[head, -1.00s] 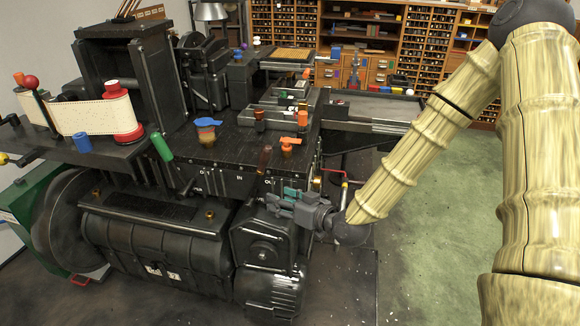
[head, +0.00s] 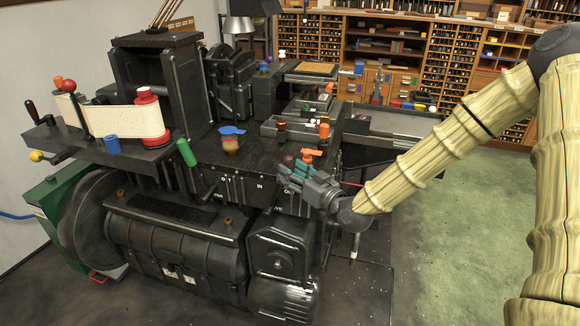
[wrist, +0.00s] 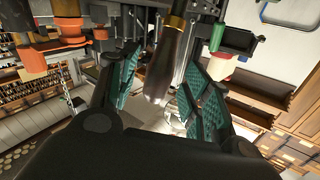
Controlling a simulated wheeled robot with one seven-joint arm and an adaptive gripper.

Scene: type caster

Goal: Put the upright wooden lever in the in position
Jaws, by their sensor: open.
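The upright wooden lever (wrist: 163,65) shows in the wrist view as a dark brown tapered handle with a brass collar, between my two teal-padded fingers. In the head view only the lever's dark top (head: 289,160) shows, just above my fingers; the rest is hidden behind them. My gripper (head: 293,172) is open at the front edge of the black machine's top, its fingers on either side of the lever. I cannot tell whether either pad touches it. The IN label (head: 260,187) is on the machine's front face, left of my gripper.
An orange knob (head: 312,153) stands close behind my gripper. A green-handled lever (head: 187,152) and a blue-topped amber pot (head: 231,138) are to the left. The motor housing (head: 280,250) lies below. Green floor (head: 440,240) is open on the right.

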